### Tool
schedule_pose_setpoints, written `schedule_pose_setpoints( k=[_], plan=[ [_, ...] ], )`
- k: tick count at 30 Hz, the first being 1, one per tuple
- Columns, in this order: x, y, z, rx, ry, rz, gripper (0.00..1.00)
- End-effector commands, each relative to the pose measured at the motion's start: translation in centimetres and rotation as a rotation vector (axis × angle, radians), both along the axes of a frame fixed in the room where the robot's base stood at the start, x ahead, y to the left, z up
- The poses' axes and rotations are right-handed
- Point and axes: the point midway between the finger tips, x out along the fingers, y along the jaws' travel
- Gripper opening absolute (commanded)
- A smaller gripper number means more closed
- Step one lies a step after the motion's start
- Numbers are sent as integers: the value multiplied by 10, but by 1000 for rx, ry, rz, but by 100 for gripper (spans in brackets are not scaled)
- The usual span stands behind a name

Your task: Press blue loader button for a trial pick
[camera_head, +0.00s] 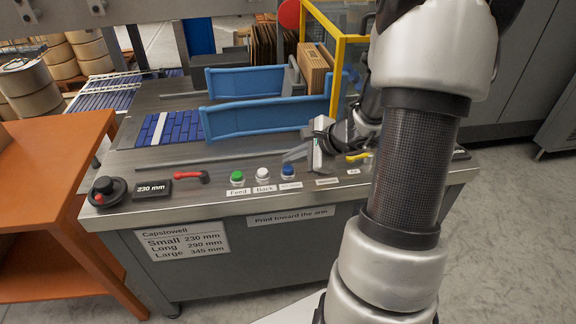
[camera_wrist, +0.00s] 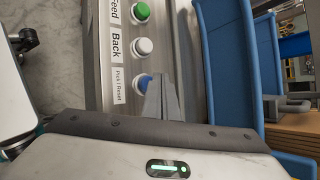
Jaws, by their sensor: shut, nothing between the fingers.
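The blue button (camera_head: 288,170) is the rightmost of three on the panel's front edge. It also shows in the wrist view (camera_wrist: 142,83), beside a label reading "Pick / Reset". The white button (camera_head: 262,173) and green button (camera_head: 237,177) stand to its left, labelled Back and Feed. My gripper (camera_head: 287,158) is shut and empty, with its fingertips close to the blue button, just behind it in the head view. In the wrist view my fingers (camera_wrist: 161,84) overlap the button's right edge. I cannot tell whether they touch it.
Blue guide walls (camera_head: 255,117) stand behind. A yellow frame (camera_head: 337,75) rises behind my wrist. An orange table (camera_head: 50,160) stands at left.

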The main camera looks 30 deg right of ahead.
Motion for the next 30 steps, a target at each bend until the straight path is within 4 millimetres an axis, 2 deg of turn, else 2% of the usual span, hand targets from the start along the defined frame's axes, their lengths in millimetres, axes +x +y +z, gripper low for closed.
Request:
schedule_pose_setpoints(
  k=[13, 25, 30],
  plan=[
    [0, 0, 7, 0, -1, -1, 0],
    [0, 0, 46, 0, -1, -1, 0],
    [0, 0, 53, -1, -1, 0, 0]
  ],
)
